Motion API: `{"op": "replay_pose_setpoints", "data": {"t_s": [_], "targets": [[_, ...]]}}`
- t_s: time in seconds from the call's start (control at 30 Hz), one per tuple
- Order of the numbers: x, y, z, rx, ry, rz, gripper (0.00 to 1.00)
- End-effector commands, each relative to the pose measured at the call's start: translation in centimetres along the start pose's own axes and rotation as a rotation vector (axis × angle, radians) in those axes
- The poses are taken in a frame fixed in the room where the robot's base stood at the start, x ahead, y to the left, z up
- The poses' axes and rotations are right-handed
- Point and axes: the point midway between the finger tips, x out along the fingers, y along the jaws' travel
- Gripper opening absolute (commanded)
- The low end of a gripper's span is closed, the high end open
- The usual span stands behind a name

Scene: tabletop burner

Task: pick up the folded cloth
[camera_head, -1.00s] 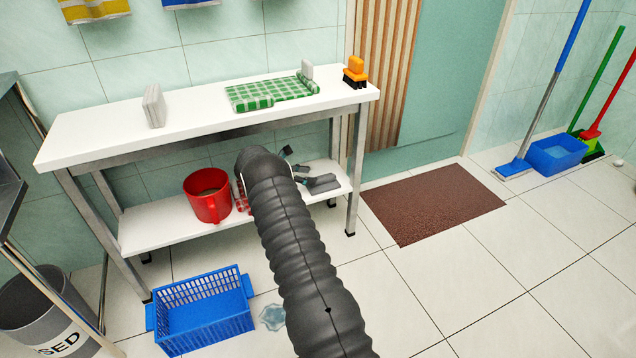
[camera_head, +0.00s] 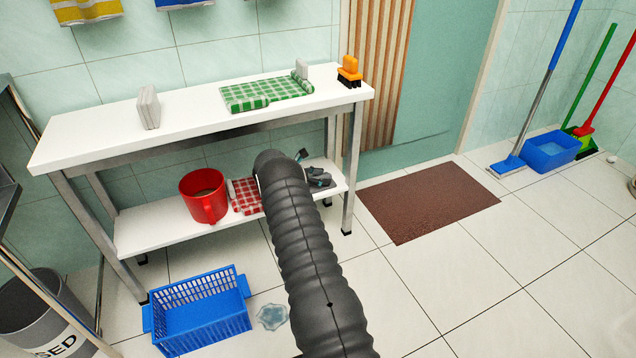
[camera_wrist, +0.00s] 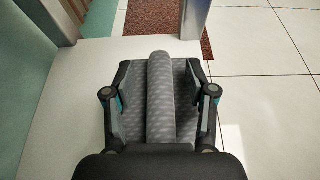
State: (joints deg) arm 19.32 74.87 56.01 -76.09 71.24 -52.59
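A grey patterned folded cloth (camera_wrist: 159,95) with a raised roll along its middle lies on the white lower shelf in the wrist view. My gripper (camera_wrist: 160,78) is open above it, one finger on each side of the roll. I cannot tell whether the fingers touch the cloth. In the head view my dark arm reaches to the lower shelf and hides part of this spot. A green checked folded cloth (camera_head: 266,92) lies on the table top. A red checked cloth (camera_head: 246,195) lies on the lower shelf, left of my arm.
A red pot (camera_head: 204,196) stands on the lower shelf (camera_head: 150,232), left of the red cloth. A table leg (camera_head: 352,170) rises near the shelf's right end, close to my gripper. A blue basket (camera_head: 198,312) is on the floor. The table top (camera_head: 90,140) overhangs the shelf.

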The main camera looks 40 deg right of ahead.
Motion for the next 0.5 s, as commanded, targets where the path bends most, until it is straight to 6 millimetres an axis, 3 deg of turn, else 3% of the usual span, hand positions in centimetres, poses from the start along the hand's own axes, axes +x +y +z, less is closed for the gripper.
{"op": "replay_pose_setpoints", "data": {"t_s": [0.03,0.2,0.5], "targets": [[0.0,-0.01,0.0,0.0,0.0,0.0,0.44],[0.01,-0.02,0.01,0.0,0.0,-0.001,0.01],[0.01,-0.03,0.03,0.0,0.0,-0.001,0.0]]}}
